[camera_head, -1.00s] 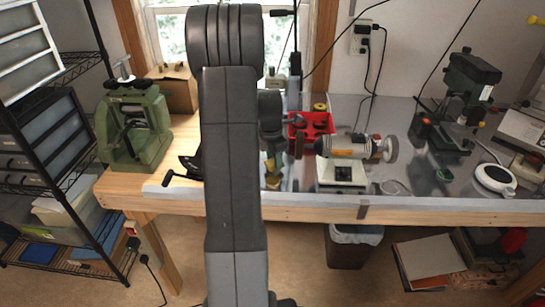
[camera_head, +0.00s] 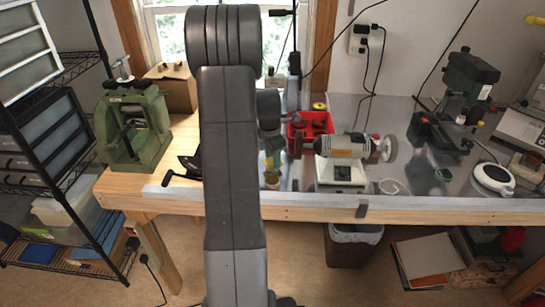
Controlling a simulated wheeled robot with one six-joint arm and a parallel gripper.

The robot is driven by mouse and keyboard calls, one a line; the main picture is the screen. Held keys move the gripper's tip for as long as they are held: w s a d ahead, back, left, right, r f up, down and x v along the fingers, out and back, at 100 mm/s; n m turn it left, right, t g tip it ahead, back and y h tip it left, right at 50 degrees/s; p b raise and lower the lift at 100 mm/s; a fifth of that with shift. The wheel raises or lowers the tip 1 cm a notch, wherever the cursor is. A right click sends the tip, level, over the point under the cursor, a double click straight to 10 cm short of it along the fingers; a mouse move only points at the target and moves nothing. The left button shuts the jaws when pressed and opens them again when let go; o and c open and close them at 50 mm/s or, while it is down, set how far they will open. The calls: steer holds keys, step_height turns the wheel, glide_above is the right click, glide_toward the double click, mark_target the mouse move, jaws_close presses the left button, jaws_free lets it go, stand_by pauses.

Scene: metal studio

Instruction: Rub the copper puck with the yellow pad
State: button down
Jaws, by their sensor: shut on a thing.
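My gripper (camera_head: 271,146) shows only in part, just right of my upright arm, which hides much of it. It is low over the bench near the small lathe-like machine. A small yellowish piece (camera_head: 271,162) shows right under it, seemingly the yellow pad in its jaws. The fingers are too small and covered to see clearly. I cannot make out the copper puck; it may be behind my arm or under the gripper. Whether the pad touches anything is not visible.
A red bin (camera_head: 311,124) and a grey-white motor machine (camera_head: 345,160) stand close to the right of my gripper. A green press (camera_head: 133,126) stands at left, a drill press (camera_head: 466,92) at right. The wooden bench edge (camera_head: 300,215) runs across the front.

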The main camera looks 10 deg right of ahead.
steer(key=shift+w+a, duration=0.2)
steer(key=shift+w, duration=0.4)
steer(key=shift+s+d, duration=0.3)
steer(key=shift+s, duration=0.6)
steer(key=shift+w+a, duration=0.3)
steer(key=shift+w, duration=0.55)
steer(key=shift+s+d, duration=0.3)
steer(key=shift+s, duration=0.55)
step_height(320, 180, up, 9)
steer(key=p, duration=0.6)
steer(key=shift+p, duration=0.3)
stand_by(0.5)
